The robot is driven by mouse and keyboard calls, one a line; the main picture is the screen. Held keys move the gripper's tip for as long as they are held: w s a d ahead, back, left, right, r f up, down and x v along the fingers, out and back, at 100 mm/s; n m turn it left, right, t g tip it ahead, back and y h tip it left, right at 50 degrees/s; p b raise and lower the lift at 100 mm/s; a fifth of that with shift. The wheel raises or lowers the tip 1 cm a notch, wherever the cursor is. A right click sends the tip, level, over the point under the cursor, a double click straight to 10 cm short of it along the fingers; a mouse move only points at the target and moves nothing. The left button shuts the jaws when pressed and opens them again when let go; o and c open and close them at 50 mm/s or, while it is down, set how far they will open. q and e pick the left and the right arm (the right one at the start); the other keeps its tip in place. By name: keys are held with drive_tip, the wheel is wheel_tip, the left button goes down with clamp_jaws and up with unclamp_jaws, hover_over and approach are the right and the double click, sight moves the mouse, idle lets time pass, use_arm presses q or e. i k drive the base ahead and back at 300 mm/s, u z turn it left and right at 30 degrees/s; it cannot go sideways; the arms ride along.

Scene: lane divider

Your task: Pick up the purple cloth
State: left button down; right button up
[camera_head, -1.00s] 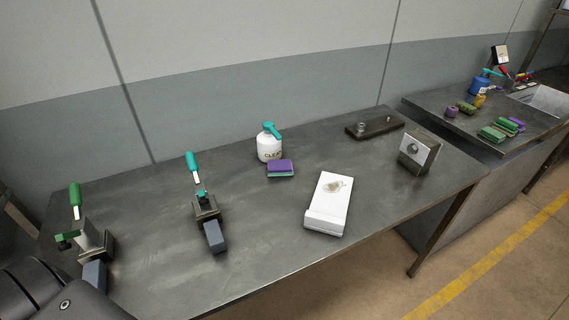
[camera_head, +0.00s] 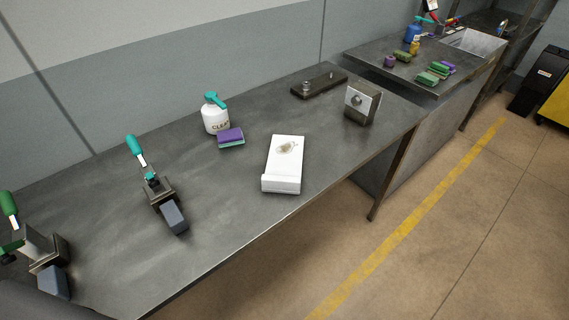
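A small purple-topped pad (camera_head: 230,135) with a pale teal underside lies flat on the near dark table, just in front of a white spray bottle. It looks more like a sponge or folded cloth; I cannot tell which. On the farther table, another purple item (camera_head: 448,67) lies partly behind green folded or rolled pieces (camera_head: 433,75). A small purple roundish item (camera_head: 389,61) stands to their left. Neither of my grippers shows; only part of my arm is at the lower left edge.
The near table (camera_head: 225,190) holds a white spray bottle (camera_head: 215,116), a white stained block (camera_head: 284,163), teal-handled (camera_head: 159,190) and green-handled clamps (camera_head: 38,250), a metal block (camera_head: 361,103) and a dark fixture plate (camera_head: 319,83). Open floor with a yellow line (camera_head: 412,228) lies right.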

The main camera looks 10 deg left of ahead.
sight(226, 138)
drive_tip(key=z, duration=1.35)
drive_tip(key=i, duration=3.25)
drive_tip(key=u, duration=4.75)
drive_tip(key=i, duration=0.5)
drive_tip(key=z, duration=0.2)
